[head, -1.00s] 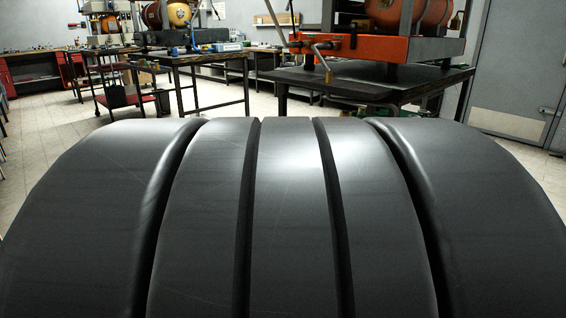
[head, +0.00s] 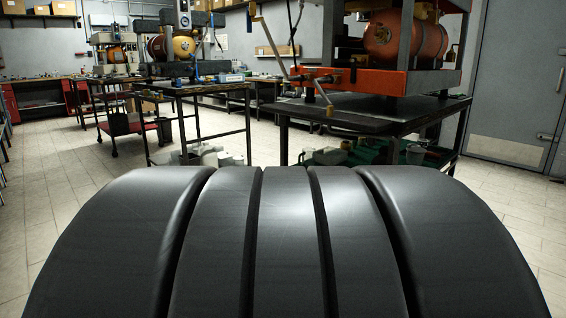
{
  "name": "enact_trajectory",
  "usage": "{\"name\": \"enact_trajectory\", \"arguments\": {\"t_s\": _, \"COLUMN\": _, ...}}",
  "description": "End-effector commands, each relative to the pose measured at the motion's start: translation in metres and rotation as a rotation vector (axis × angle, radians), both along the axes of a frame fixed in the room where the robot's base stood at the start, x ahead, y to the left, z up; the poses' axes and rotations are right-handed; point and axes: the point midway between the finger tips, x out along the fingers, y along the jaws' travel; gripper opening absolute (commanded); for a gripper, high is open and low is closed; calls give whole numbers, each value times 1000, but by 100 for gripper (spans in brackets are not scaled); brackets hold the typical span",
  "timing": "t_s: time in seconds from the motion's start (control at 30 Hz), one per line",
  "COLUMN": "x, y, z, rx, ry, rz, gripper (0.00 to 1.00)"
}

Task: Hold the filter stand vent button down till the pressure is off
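I cannot make out the filter stand or its vent button in the head view; several stands with boilers are in sight, but they are too far and too small to tell a button. An orange-red stand (head: 375,81) with a copper-coloured boiler (head: 405,37) sits on a dark table at the right. A brass-coloured boiler (head: 184,45) sits in another stand at the upper left, with a further orange one (head: 116,55) behind it. My gripper is not in view; my own dark ribbed body fills the lower middle.
The dark table (head: 372,113) at the right has green and white items under it. A narrower table (head: 192,90) stands to its left, a red trolley (head: 128,133) beyond. A grey door (head: 519,85) is at the far right. Tiled floor (head: 68,195) is free at the left.

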Motion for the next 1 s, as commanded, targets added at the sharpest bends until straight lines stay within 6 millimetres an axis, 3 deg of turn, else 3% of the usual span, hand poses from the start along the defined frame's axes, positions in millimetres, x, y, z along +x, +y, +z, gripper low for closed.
{"name": "enact_trajectory", "arguments": {"t_s": 0.03, "x": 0, "y": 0, "z": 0, "rx": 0, "ry": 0, "rz": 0, "gripper": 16}}
{"name": "enact_trajectory", "arguments": {"t_s": 0.1, "x": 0, "y": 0, "z": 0, "rx": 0, "ry": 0, "rz": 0, "gripper": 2}}
{"name": "enact_trajectory", "arguments": {"t_s": 0.13, "x": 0, "y": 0, "z": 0, "rx": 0, "ry": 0, "rz": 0, "gripper": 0}}
{"name": "enact_trajectory", "arguments": {"t_s": 1.0, "x": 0, "y": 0, "z": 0, "rx": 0, "ry": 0, "rz": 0, "gripper": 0}}
